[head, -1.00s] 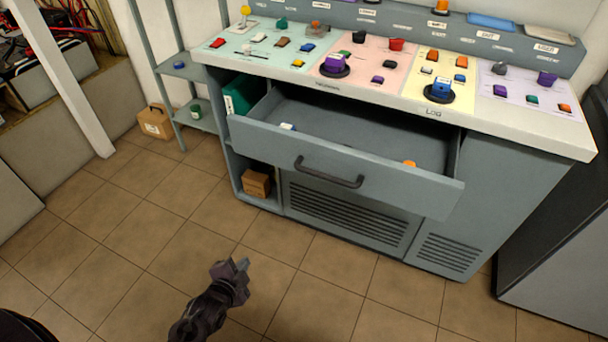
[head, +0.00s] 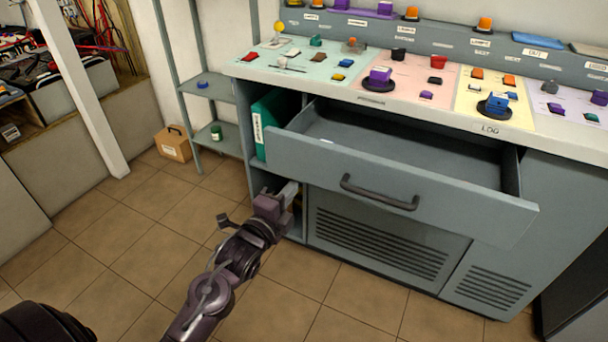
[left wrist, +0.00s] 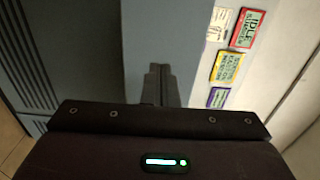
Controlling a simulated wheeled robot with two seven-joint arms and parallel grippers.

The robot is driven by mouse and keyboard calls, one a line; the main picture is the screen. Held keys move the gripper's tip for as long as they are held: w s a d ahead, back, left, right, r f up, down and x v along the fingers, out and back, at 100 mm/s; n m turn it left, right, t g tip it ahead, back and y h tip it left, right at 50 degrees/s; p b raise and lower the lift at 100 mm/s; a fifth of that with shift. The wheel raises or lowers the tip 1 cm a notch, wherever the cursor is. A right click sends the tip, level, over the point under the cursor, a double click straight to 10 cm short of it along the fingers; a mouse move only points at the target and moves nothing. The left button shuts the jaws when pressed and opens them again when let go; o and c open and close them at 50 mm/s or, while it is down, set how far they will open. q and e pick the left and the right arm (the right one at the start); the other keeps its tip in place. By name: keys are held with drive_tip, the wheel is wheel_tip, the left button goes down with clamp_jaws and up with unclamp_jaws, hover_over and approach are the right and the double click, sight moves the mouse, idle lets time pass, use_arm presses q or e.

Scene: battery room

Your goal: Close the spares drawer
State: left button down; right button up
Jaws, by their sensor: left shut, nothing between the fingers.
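The spares drawer (head: 400,188) is pulled out of the grey console, with its dark bar handle (head: 380,192) across the front. My left gripper (head: 290,192) is shut and empty, by the lower left end of the drawer front. I cannot tell whether it touches the drawer. In the left wrist view its closed fingers (left wrist: 160,82) point toward a grey panel (left wrist: 185,50); which part of the unit this is stays unclear. My right gripper is not in view.
The console top (head: 350,93) with buttons and coloured panels overhangs the drawer. A green binder (head: 266,130) stands in the cubby left of it. A shelf rack (head: 207,88) and a cardboard box (head: 173,144) stand further left. The tiled floor in front is clear.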

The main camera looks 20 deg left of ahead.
sight(309, 167)
use_arm(q)
drive_tip(key=w, duration=0.6)
drive_tip(key=shift+w+d, duration=0.15)
drive_tip(key=shift+w, duration=0.3)
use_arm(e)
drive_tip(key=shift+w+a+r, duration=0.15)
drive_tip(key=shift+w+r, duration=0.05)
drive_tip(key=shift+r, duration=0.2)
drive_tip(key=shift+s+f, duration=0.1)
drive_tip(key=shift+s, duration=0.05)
